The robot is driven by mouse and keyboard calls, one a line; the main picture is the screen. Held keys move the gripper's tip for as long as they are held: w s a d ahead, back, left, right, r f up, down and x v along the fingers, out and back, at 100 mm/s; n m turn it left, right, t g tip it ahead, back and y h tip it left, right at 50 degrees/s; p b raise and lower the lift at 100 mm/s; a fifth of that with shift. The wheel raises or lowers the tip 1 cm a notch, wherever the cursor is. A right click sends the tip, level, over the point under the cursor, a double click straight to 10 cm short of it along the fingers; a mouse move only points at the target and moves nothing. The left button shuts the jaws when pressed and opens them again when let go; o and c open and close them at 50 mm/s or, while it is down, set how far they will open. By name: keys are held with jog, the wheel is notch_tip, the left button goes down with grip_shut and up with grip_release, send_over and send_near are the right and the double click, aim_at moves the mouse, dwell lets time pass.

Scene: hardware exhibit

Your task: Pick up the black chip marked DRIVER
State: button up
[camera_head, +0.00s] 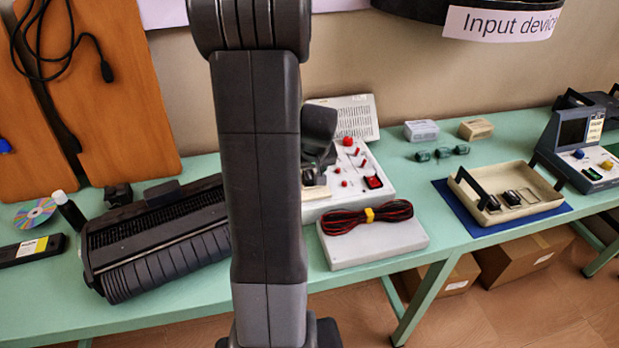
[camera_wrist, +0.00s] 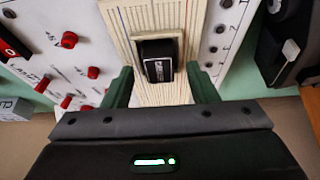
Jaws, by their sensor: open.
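A black chip (camera_wrist: 158,48) with a small pale marking sits on a cream breadboard (camera_wrist: 115,18) in the wrist view. The marking is too small to read surely. My gripper (camera_wrist: 160,72) is open, with one green finger to the left of the chip and one to the right. There is a gap on both sides, and neither finger touches it. In the head view the breadboard belongs to a white panel (camera_head: 376,157) with red knobs, and my arm hides part of it and the chip.
Red knobs (camera_wrist: 69,40) stand left of the breadboard in the wrist view. In the head view, a grey box with a red-black cable (camera_head: 367,216) lies in front of the panel. A black ribbed machine (camera_head: 157,240) stands left, and a cream tray (camera_head: 545,178) lies right.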

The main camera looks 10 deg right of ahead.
jog(key=c, duration=1.1)
